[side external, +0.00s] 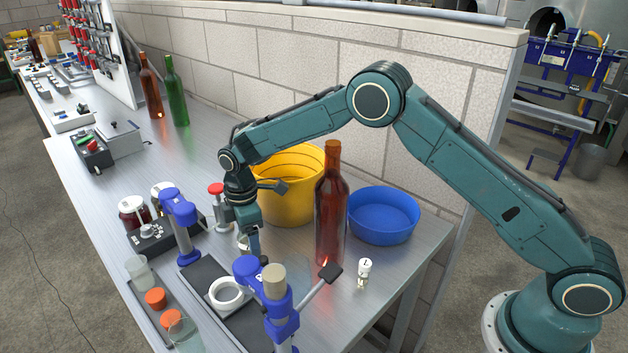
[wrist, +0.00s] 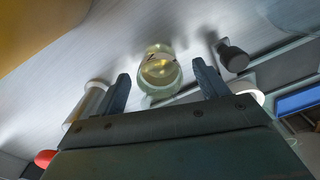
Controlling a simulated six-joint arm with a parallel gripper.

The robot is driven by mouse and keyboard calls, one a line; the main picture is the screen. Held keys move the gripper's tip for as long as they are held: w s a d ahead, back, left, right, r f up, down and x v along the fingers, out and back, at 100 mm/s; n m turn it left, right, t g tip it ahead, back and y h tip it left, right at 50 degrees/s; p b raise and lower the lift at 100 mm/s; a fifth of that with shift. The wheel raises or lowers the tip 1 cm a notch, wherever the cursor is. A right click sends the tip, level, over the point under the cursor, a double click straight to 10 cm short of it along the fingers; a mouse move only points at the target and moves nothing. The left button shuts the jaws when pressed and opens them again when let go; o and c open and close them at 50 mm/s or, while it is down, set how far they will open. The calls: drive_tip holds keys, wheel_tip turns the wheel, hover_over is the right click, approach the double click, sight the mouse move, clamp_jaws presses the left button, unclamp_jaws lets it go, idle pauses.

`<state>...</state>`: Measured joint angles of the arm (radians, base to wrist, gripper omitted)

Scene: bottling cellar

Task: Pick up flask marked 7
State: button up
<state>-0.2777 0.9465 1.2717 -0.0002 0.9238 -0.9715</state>
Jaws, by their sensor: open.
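A small glass flask (side external: 243,242) with pale yellow content stands on the bench at my gripper (side external: 252,250), partly hidden by it in the side view. In the wrist view the flask (wrist: 160,72) sits between the two fingers of my open gripper (wrist: 162,70), with a gap on each side. Its dark mark is too blurred to read. Another small flask (side external: 364,274) with a white cap stands apart to the right, in front of the blue basin. Its cap bears a dark mark that may be a turned 7; I cannot tell.
A tall brown bottle (side external: 330,215) stands right of my gripper, with a yellow bucket (side external: 288,190) behind and a blue basin (side external: 383,215) at right. Blue-collared clamp stands (side external: 180,222) and a white ring (side external: 228,292) crowd the front. Orange-capped jars (side external: 156,299) sit front left.

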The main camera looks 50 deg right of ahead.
drive_tip(key=shift+c, duration=0.2)
drive_tip(key=c, duration=1.1)
drive_tip(key=shift+r, duration=0.1)
wheel_tip(320, 180, up, 20)
drive_tip(key=shift+f, duration=0.1)
idle(0.6)
